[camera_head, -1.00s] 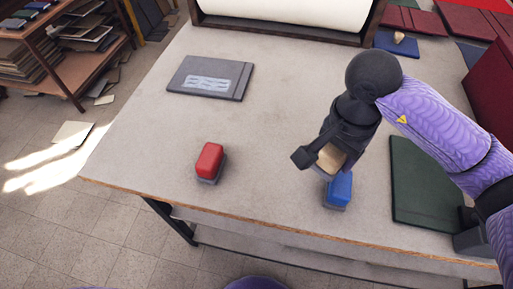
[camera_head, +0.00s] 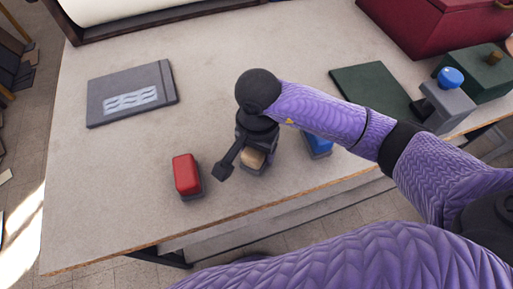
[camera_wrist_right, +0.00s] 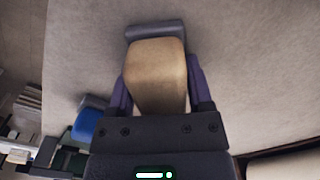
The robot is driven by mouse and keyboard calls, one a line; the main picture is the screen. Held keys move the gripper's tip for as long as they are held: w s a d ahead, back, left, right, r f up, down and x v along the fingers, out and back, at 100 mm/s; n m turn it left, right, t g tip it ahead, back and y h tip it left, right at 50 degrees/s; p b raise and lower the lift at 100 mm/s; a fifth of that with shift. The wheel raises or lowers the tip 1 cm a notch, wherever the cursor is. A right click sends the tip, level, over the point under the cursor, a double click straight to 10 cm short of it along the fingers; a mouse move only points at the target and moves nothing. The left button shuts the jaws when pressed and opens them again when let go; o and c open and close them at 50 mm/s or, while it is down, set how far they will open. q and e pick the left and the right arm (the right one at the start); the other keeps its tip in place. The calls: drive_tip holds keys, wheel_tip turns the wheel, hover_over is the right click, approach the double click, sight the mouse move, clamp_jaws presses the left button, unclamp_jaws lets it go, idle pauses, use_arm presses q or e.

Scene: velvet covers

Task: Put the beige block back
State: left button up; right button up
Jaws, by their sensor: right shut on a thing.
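My right gripper (camera_head: 247,157) is shut on the beige block (camera_head: 254,159), between the red and blue blocks at the table's front. In the right wrist view the beige block (camera_wrist_right: 157,78), with a grey base at its far end, sits between the purple fingers. Whether its base touches the table is hard to tell. The red block (camera_head: 187,175) stands on its grey base to the left of the gripper. The blue block (camera_head: 319,144) is to the right, partly hidden by my arm; it also shows in the right wrist view (camera_wrist_right: 88,124). My left gripper is not in view.
A grey folder (camera_head: 130,94) with a wavy label lies at the left. A dark green board (camera_head: 372,92), a grey stand with a blue knob (camera_head: 450,78), a green box (camera_head: 485,75) and a dark red box (camera_head: 415,25) are at the right. The table's middle is clear.

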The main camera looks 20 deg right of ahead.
drive_tip(key=o, duration=1.2)
drive_tip(key=shift+r, duration=0.25)
wheel_tip(320, 180, up, 12)
drive_tip(key=shift+f+p, duration=0.1)
drive_tip(key=shift+p, duration=1.05)
